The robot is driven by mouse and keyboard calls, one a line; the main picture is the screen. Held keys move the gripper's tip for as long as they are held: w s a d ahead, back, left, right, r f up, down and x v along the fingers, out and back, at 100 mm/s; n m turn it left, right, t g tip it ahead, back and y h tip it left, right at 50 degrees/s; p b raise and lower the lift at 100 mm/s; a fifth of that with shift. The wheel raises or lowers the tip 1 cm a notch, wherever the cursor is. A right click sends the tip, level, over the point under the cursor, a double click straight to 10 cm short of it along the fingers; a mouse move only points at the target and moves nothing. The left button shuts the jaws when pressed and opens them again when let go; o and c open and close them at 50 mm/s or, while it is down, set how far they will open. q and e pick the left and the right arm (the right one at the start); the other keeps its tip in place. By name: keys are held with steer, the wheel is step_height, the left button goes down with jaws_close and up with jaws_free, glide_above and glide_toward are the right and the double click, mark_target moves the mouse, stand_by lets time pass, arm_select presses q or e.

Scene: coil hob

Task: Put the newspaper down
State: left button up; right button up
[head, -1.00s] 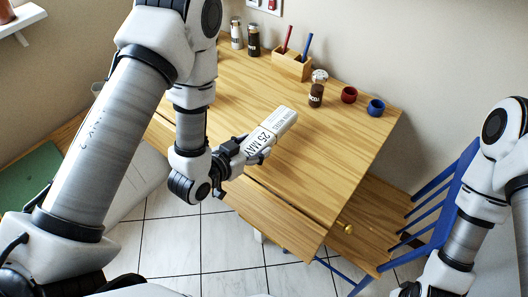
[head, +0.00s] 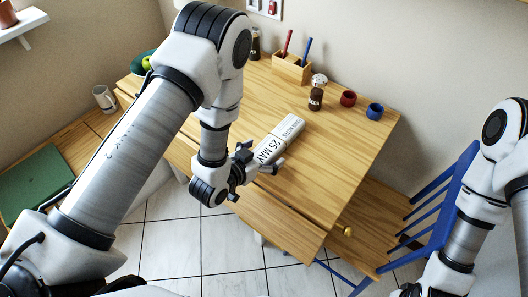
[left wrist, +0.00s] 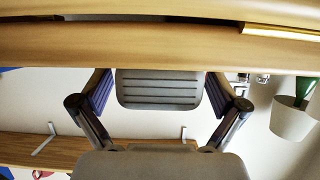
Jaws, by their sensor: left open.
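The rolled newspaper (head: 287,131), white with dark print reading "25 MAY", lies on the wooden table (head: 330,165) near its front edge. My left gripper (head: 262,164) is open at the newspaper's near end, with its fingers spread to either side of that end. In the left wrist view the two finger pads of my left gripper (left wrist: 159,93) stand wide apart. I cannot make out the newspaper there.
Behind the newspaper stand a dark-filled jar (head: 317,95), a red cup (head: 348,98), a blue cup (head: 375,111) and a wooden pen holder (head: 291,68). A mug (head: 104,98) stands at the left. A blue chair (head: 445,195) is at the right.

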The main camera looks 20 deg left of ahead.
mark_target(256, 158)
arm_select(q)
steer(key=v, duration=0.5)
steer(key=shift+s+a+b, duration=0.15)
steer(key=shift+s+b, duration=0.15)
steer(key=shift+b, duration=0.1)
steer(key=r+p+v, duration=0.1)
steer(key=p+v, duration=0.4)
steer(key=v, duration=0.1)
steer(key=s+a+f+n+g+y, duration=0.2)
steer(key=s+f+g, duration=0.6)
steer(key=f, duration=0.4)
steer(key=shift+s+a+f+g+y, duration=0.3)
steer(key=shift+s+a+y, duration=0.5)
steer(key=shift+a, duration=0.25)
steer(key=s+g, duration=0.1)
steer(key=s, duration=0.1)
steer(key=s+a+f+n+g, duration=0.1)
steer(key=s, duration=0.1)
steer(key=s+a+n+g+y, duration=0.1)
steer(key=s+g, duration=0.1)
steer(key=s, duration=0.1)
steer(key=shift+f, duration=0.3)
steer(key=shift+c, duration=0.4)
